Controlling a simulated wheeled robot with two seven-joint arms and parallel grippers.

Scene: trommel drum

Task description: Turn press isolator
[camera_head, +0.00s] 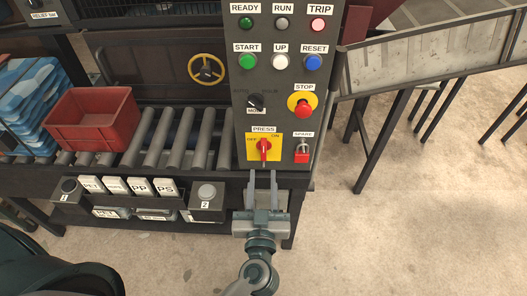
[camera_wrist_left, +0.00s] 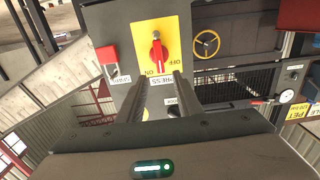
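The press isolator is a red rotary handle (camera_head: 264,149) on a yellow plate (camera_head: 251,154), low on the grey control panel, under a PRESS label. OFF is printed at its left and ON at its right. The handle stands about vertical. It also shows upside down in the left wrist view (camera_wrist_left: 157,52), beyond and between the fingertips. My left gripper (camera_head: 262,174) is open and empty, its two fingers pointing up just below the yellow plate. In the wrist view, the left gripper (camera_wrist_left: 158,78) shows a clear gap between its fingers. My right gripper is not in view.
A red SPARE padlock switch (camera_head: 302,154) sits right of the isolator, with the red STOP button (camera_head: 302,104) above it. A black rotary selector (camera_head: 255,101) is above the isolator. Rollers (camera_head: 183,138) and a red crate (camera_head: 93,117) stand left. Open floor lies right.

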